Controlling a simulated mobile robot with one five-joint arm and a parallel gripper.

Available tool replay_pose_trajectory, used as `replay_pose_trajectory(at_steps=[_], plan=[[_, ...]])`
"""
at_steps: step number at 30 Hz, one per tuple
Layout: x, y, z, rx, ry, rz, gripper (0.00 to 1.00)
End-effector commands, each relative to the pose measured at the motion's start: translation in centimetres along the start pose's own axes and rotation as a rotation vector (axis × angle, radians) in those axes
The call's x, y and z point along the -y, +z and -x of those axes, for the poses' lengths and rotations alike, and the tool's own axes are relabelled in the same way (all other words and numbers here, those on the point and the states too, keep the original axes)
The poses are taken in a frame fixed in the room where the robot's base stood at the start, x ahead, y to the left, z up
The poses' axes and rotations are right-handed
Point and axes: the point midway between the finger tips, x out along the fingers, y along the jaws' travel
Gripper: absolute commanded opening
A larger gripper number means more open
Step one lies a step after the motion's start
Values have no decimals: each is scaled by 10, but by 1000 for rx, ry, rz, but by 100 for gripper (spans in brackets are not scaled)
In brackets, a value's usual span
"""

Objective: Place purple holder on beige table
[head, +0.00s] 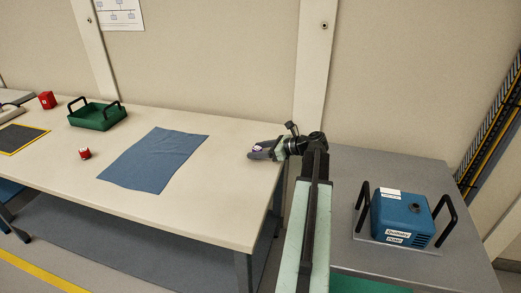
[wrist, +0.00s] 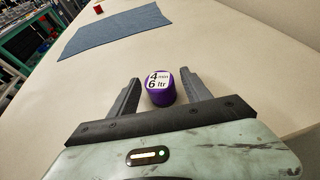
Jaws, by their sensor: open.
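The purple holder (wrist: 160,94) is a short cylinder with a white top label reading "4 mm 6 ltr" in the wrist view. It appears upright on the beige table (wrist: 240,40), between the two fingers of my gripper (wrist: 160,78). The gripper is open, with a small gap to the holder on each side. In the head view my gripper (head: 262,152) is low over the right end of the beige table (head: 220,205). Only a small bit of the holder (head: 257,148) shows there; the fingers hide the rest.
A blue cloth (head: 155,158) lies mid-table. A small red item (head: 85,154), a green tray with black handles (head: 97,117) and a red box (head: 47,100) are further left. A blue pump-like unit (head: 400,217) stands on the grey table (head: 350,180) at right. Bare tabletop surrounds the holder.

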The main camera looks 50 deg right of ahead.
Motion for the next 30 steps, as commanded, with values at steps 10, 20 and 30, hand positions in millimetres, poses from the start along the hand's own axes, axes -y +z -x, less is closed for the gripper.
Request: replay_pose_trajectory(at_steps=[10, 20, 30], plan=[[0, 5, 81, 0, -4, -1, 56], [0, 1, 121, 0, -2, -1, 56], [1, 4, 123, 0, -2, -1, 56]])
